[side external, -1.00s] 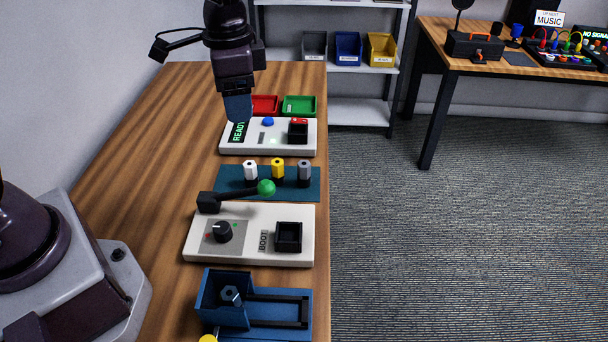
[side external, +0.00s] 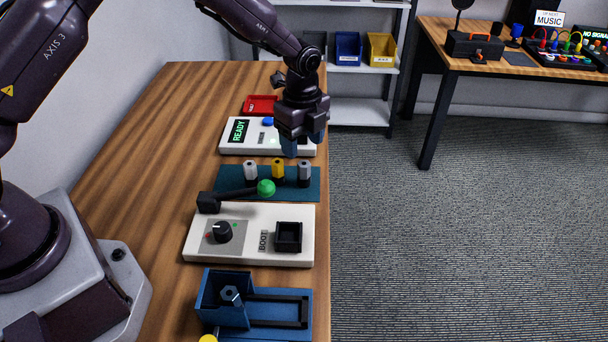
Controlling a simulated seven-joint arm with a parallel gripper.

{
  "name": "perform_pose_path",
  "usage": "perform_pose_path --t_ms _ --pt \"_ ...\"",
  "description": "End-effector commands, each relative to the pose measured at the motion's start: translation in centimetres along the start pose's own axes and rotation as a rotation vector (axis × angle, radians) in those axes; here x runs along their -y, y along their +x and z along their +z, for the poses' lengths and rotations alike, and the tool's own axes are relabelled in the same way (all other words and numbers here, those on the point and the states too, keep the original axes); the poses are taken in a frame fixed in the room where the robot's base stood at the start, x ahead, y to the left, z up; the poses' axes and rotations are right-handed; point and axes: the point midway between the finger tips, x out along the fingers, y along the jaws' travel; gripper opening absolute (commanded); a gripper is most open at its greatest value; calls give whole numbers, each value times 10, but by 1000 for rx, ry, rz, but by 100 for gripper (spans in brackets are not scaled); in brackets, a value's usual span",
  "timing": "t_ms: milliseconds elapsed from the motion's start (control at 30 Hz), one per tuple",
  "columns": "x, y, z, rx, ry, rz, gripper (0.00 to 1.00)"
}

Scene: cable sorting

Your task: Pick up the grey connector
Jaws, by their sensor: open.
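The grey connector (side external: 304,174) stands upright at the right end of a dark teal mat (side external: 225,183). A yellow connector (side external: 278,169) and a white connector (side external: 250,171) stand to its left on the same mat. My gripper (side external: 290,146) is open and empty, its fingers pointing down. In the picture its fingertips are just above the grey and yellow connectors, apart from them.
A lever with a green knob (side external: 266,188) reaches across in front of the mat. The white BOOT panel (side external: 200,250) has a dial and a black socket (side external: 289,237). A blue fixture (side external: 225,312) stands in front. The READY panel (side external: 228,146) and a red tray (side external: 262,103) lie behind.

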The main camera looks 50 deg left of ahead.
Motion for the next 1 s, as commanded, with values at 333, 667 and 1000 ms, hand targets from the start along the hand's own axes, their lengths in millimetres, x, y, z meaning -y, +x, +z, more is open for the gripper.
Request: perform_pose_path --t_ms 333,667,1000 --pt "1 38 0 1 -2 0 60" --pt "5 82 1 1 -2 1 60" --pt "6 85 1 0 -2 -2 50"
